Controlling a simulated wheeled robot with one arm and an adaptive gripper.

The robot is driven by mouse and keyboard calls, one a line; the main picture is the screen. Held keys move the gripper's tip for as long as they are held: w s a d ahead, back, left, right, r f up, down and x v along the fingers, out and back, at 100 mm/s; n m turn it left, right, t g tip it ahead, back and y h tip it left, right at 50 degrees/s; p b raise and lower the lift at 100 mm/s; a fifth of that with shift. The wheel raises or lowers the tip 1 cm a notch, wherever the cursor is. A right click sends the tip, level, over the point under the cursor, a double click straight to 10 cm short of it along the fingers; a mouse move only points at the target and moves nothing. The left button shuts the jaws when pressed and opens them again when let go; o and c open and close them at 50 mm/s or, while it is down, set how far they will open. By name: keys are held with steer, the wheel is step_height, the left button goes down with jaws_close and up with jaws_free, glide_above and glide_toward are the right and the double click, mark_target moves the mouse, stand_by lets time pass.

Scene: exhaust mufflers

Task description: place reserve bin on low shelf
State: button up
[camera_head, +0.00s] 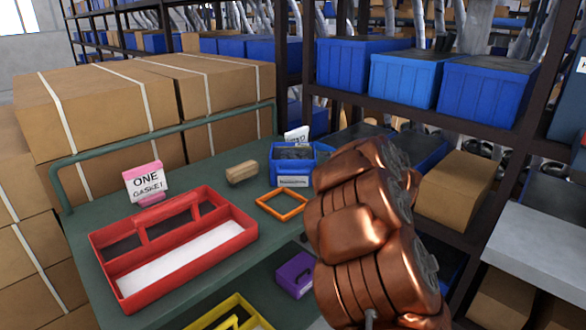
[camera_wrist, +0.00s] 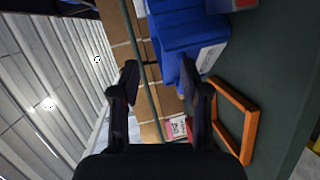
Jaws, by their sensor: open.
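A blue bin (camera_head: 292,167) with a white front label stands on the green cart top (camera_head: 215,170), at its far right corner; it holds something dark. A white card stands behind it. I cannot confirm it is the reserve bin. In the wrist view a blue bin (camera_wrist: 190,35) with a white label lies just beyond my gripper (camera_wrist: 160,75). The gripper's two black fingers are apart, with nothing clearly held between them. In the head view my copper arm hides the gripper. A low rack shelf (camera_head: 440,231) at the right is partly hidden by my arm.
A purple bin (camera_head: 295,272) sits lower. Blue bins (camera_head: 403,77) fill the upper shelf; a carton (camera_head: 461,187) occupies the lower one. Cartons (camera_head: 95,105) stand behind the cart.

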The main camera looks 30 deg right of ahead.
mark_target(301, 173)
steer(key=a+f+n+y, duration=0.1)
steer(key=s+a+f+n+y, duration=0.1)
steer(key=y, duration=0.1)
steer(key=a+f+n+y, duration=0.1)
steer(key=shift+s+a+y, duration=0.15)
steer(key=shift+s+y, duration=0.2)
steer(key=shift+y, duration=0.05)
steer(key=shift+p+x, duration=0.45)
steer(key=shift+x, duration=3.4)
steer(key=shift+s+a, duration=0.1)
steer(key=shift+a, duration=0.05)
jaws_close()
